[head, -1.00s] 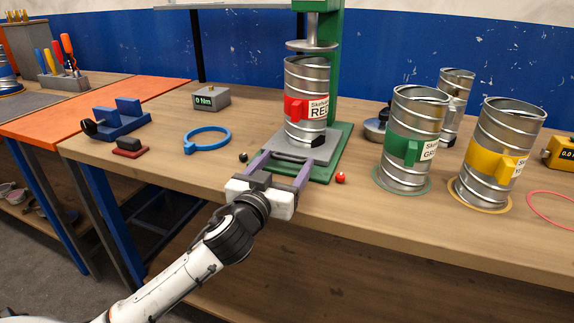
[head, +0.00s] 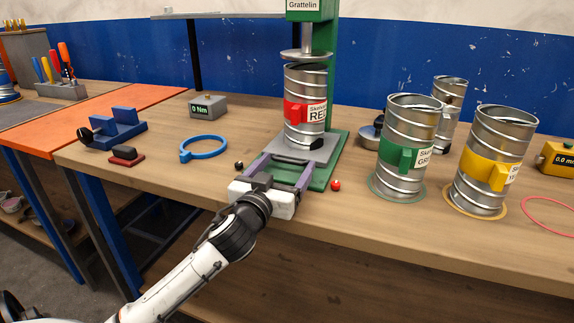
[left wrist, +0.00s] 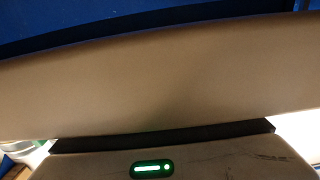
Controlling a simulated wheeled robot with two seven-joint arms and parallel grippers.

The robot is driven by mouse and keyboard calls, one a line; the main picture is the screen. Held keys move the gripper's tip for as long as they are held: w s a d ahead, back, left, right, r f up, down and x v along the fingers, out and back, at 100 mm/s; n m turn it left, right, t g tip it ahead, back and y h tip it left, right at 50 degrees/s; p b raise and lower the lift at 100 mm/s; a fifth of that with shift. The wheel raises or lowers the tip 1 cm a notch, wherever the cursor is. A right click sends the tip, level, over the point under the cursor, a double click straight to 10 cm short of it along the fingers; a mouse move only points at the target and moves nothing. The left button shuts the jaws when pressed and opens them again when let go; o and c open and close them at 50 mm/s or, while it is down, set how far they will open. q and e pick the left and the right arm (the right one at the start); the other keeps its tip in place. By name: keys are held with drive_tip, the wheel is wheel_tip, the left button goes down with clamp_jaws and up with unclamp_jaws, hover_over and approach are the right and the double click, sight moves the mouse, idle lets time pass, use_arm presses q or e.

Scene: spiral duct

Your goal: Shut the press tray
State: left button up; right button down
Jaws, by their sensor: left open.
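The green press (head: 331,90) stands on the bench with a round metal plate (head: 304,55) above the duct. Its grey tray (head: 285,149) lies low over the green base and bears the red-labelled spiral duct (head: 304,105), which stands upright roughly under the plate. A small black block (head: 316,144) shows at the tray's right front. My left gripper (head: 281,170) is open, with its two purple-grey fingers spread towards the tray's front edge; whether they touch it is unclear. In the left wrist view a plain beige surface fills most of the picture. My right gripper is not seen.
A green-labelled duct (head: 407,135) and a yellow-labelled duct (head: 490,160) stand to the right. A red ball (head: 335,185) and a black ball (head: 239,165) lie beside my fingers. A blue ring (head: 203,148) and blue clamp (head: 118,130) lie left.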

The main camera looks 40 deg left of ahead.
use_arm(q)
drive_tip(key=v, duration=0.9)
drive_tip(key=shift+s+r, duration=0.1)
drive_tip(key=shift+s, duration=0.05)
